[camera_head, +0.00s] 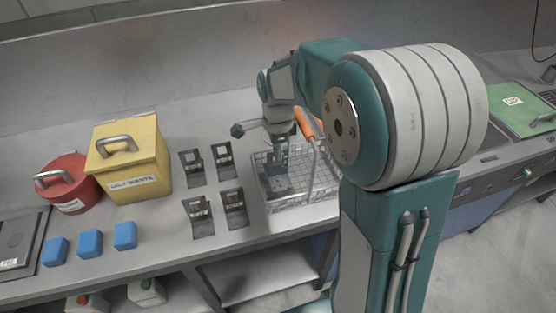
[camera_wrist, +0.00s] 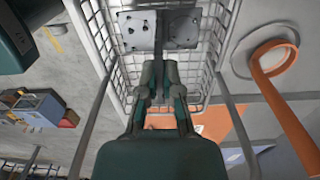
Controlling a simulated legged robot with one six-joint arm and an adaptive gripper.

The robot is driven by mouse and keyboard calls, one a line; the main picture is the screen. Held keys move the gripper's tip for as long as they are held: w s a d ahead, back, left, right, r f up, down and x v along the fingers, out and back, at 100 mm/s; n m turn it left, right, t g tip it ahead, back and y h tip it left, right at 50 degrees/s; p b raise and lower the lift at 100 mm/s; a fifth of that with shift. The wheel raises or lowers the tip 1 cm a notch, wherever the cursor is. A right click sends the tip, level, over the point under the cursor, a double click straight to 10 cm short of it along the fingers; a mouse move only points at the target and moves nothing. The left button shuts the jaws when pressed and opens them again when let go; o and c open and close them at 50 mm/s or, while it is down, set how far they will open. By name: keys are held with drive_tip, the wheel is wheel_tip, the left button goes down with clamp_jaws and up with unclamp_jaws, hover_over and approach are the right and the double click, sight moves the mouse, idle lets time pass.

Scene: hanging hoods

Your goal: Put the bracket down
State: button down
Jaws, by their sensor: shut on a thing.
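My gripper (camera_head: 280,155) points down into the wire basket (camera_head: 308,193) and is shut on a dark bracket (camera_head: 275,184). The bracket is inside the basket outline, low near its left side; I cannot tell whether it touches the basket floor. In the wrist view, my fingers (camera_wrist: 160,92) are close together at the bracket's dark upright part, with grey plates with holes (camera_wrist: 137,32) on either side of it. The basket's wire walls (camera_wrist: 96,30) show on both sides there.
Several similar dark brackets (camera_head: 198,214) stand on the bench left of the basket. The basket's orange-gripped handle (camera_head: 308,122) rises close to my gripper. A yellow bin (camera_head: 150,165), a red container (camera_head: 72,183) and blue blocks (camera_head: 90,243) are farther left.

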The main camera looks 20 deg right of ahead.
sight(277, 165)
wheel_tip(277, 165, down, 3)
drive_tip(key=shift+r, duration=0.15)
drive_tip(key=shift+f, duration=0.2)
drive_tip(key=shift+a, duration=0.1)
drive_tip(key=c, duration=0.8)
unclamp_jaws()
